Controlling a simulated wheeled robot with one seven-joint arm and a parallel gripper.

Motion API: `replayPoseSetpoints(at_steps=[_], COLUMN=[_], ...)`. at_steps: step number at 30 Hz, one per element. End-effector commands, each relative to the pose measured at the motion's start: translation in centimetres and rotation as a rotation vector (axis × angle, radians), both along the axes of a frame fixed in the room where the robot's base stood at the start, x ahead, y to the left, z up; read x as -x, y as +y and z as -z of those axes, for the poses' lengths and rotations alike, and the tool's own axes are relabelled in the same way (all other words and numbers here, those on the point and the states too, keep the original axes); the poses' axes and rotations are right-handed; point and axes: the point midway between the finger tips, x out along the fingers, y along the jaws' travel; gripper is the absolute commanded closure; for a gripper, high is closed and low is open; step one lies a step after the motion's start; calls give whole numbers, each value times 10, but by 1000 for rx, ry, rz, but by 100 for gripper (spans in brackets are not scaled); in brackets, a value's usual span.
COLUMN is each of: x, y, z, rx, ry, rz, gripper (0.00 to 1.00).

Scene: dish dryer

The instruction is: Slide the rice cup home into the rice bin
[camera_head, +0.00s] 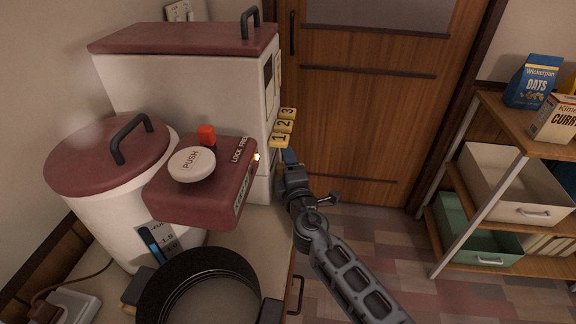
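The rice bin (180,82) looks to be the tall white box with a maroon lid and a black handle, at the upper left. Yellow keys marked 1, 2 and 3 (284,127) stick out from its right side. My gripper (287,158) is close to the bin's right side, just below the key marked 1. Its fingertips are small and partly hidden, so I cannot tell whether they are open, touching the bin or holding anything. I cannot make out the rice cup; the bin's lower part is largely hidden behind the dispenser's maroon head.
A white hot-water dispenser (125,222) with a maroon PUSH head stands in front of the bin. A black pan (208,290) sits at the counter's front. A wooden door (370,100) is behind. A shelf (470,120) with boxes and drawers stands right, beyond open floor.

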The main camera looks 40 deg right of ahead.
Motion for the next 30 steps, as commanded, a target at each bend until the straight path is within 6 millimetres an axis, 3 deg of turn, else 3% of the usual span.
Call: replayPoseSetpoints(at_steps=[8,21,30], x=[3,55,68], y=[1,32,40], z=[1,2,1], rx=[1,1,-1], ry=[1,1,1], rz=[0,-1,0], gripper=[32,32,32])
